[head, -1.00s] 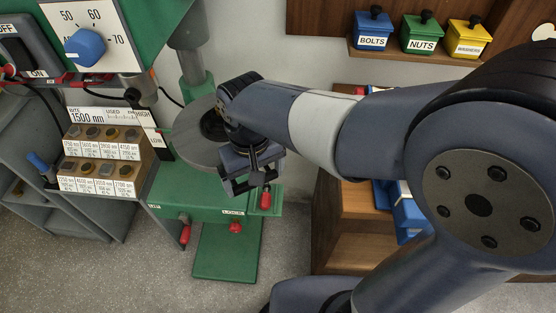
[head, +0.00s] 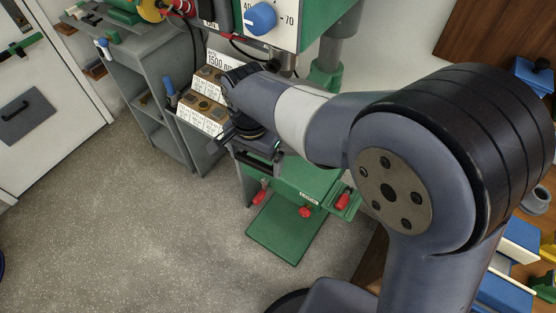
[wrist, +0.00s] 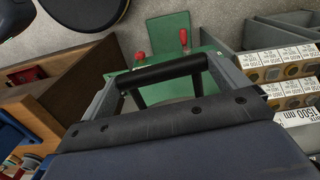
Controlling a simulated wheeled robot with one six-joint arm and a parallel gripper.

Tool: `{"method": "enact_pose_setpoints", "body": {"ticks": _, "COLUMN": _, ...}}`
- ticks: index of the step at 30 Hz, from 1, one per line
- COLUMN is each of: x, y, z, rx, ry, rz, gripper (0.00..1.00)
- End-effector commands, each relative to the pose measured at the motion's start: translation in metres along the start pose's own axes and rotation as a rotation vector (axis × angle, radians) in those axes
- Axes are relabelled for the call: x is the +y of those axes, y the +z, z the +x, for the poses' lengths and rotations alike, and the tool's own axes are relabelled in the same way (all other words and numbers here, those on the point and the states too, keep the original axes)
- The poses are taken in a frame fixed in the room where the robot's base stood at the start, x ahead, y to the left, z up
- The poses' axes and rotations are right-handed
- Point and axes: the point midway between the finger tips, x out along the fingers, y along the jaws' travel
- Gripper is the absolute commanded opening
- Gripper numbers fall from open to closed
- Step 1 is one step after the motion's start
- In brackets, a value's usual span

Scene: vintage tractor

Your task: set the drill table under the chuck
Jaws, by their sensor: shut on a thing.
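The green drill press (head: 318,178) stands in the middle of the head view. Its column (head: 335,58) rises behind my arm, and my wrist covers most of the area below the drill head (head: 300,25). My gripper (head: 262,160) is low in front of the press, left of the column, and is shut on the drill table. The table's disc and the chuck are largely hidden by my arm, so I cannot tell how they line up. In the wrist view, a black bar (wrist: 160,72) lies across my gripper (wrist: 166,90); the exact contact is unclear.
The floor (head: 150,220) at front left is clear. Wooden shelving is at right.

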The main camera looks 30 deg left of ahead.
Motion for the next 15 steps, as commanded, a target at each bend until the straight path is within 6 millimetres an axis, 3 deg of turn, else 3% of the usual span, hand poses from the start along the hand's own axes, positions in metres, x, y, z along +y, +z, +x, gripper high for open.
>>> {"method": "enact_pose_setpoints", "body": {"ticks": 6, "x": -0.028, "y": -0.002, "z": -0.003, "rx": 0.003, "ry": -0.002, "rz": 0.059, "gripper": 0.53}}
{"method": "enact_pose_setpoints", "body": {"ticks": 15, "x": -0.045, "y": -0.003, "z": -0.002, "rx": 0.004, "ry": -0.004, "rz": 0.098, "gripper": 0.53}}
